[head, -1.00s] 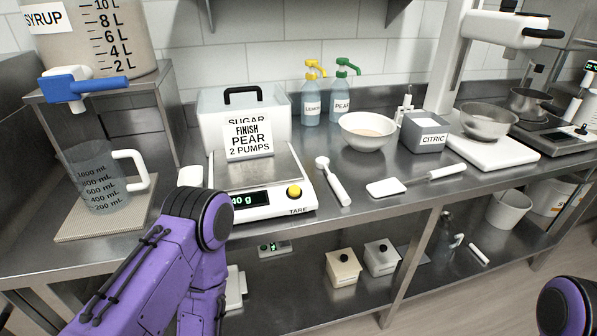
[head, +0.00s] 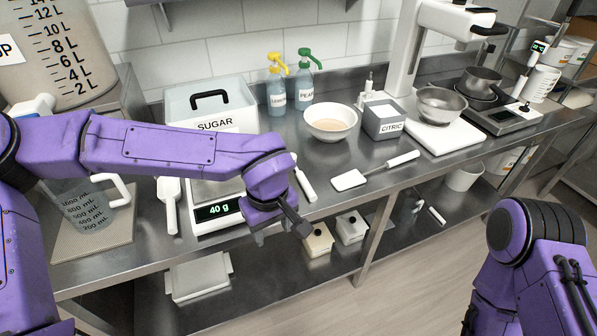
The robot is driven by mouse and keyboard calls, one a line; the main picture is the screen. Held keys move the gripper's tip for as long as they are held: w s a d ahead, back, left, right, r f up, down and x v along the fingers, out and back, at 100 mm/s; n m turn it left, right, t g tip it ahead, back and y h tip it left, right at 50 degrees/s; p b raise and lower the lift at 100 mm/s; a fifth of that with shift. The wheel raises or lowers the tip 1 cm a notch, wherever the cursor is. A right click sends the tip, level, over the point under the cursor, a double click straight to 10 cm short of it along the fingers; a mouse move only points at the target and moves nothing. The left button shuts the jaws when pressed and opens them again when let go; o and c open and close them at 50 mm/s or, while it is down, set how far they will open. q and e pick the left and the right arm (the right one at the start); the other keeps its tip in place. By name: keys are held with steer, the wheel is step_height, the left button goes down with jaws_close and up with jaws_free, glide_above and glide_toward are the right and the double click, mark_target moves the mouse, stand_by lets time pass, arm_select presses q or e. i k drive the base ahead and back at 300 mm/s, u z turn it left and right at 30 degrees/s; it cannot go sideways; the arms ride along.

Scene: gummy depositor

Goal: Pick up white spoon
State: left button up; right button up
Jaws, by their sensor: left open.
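The white spoon (head: 305,184) lies on the steel counter just right of the scale. My left gripper (head: 281,231) is open and empty, in front of the counter edge and just below and left of the spoon in the picture. It appears apart from the spoon. My right arm shows at the lower right, but its gripper is not seen.
A scale (head: 219,213) reading 40 g, partly covered by my left arm, stands left of the spoon. A white scoop (head: 168,205) and white spatula (head: 350,180) flank them. A bowl (head: 330,122) and citric box (head: 382,121) stand behind. Lidded boxes (head: 318,241) sit on the lower shelf.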

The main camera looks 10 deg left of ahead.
mark_target(308, 192)
steer(key=i, duration=0.9)
steer(key=z, duration=0.05)
